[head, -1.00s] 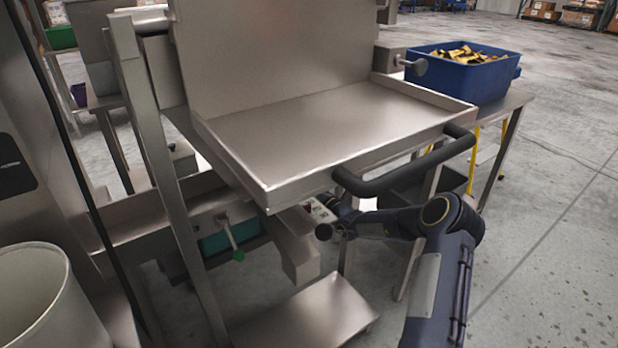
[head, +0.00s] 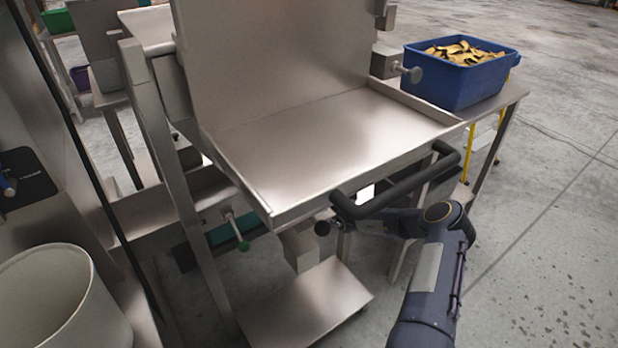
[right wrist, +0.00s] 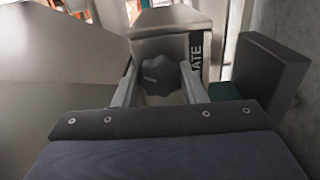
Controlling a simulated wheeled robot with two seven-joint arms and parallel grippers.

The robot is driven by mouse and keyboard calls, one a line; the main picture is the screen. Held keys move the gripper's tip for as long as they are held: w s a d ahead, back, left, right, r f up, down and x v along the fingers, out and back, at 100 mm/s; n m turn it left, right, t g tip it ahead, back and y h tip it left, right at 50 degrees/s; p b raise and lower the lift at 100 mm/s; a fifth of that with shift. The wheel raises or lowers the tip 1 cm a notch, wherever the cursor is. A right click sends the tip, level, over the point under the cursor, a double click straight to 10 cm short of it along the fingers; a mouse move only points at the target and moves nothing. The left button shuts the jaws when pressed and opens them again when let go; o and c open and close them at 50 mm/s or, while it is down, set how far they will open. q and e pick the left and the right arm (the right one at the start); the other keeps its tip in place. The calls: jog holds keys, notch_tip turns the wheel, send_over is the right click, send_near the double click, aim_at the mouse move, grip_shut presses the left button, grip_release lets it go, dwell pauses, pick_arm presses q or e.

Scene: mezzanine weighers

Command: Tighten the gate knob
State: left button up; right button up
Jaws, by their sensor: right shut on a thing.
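The gate knob (right wrist: 158,72) is a dark, lobed knob on the face of a metal block (right wrist: 172,28) marked with letters ending in "ATE". My right gripper (right wrist: 160,80) has one finger on each side of the knob and is shut on it. In the head view my right arm comes in from the lower right, and its gripper (head: 340,227) is below the front of the steel tray, partly behind the black bar handle (head: 400,190). A small dark round part (head: 322,228) shows at its tip. My left gripper is not in view.
The steel tray (head: 300,150) hangs above the right gripper. A green-tipped lever (head: 236,231) is left of it. A white bin (head: 60,300) is lower left.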

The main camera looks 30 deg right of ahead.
jog(key=shift+f+m+p, duration=0.15)
jog(key=shift+m+p, duration=0.2)
jog(key=shift+m, duration=2.95)
jog(key=o, duration=1)
jog(key=s+p, duration=0.2)
jog(key=s, duration=0.5)
jog(key=shift+s+d, duration=0.3)
jog(key=shift+s, duration=0.1)
jog(key=shift+s, duration=0.1)
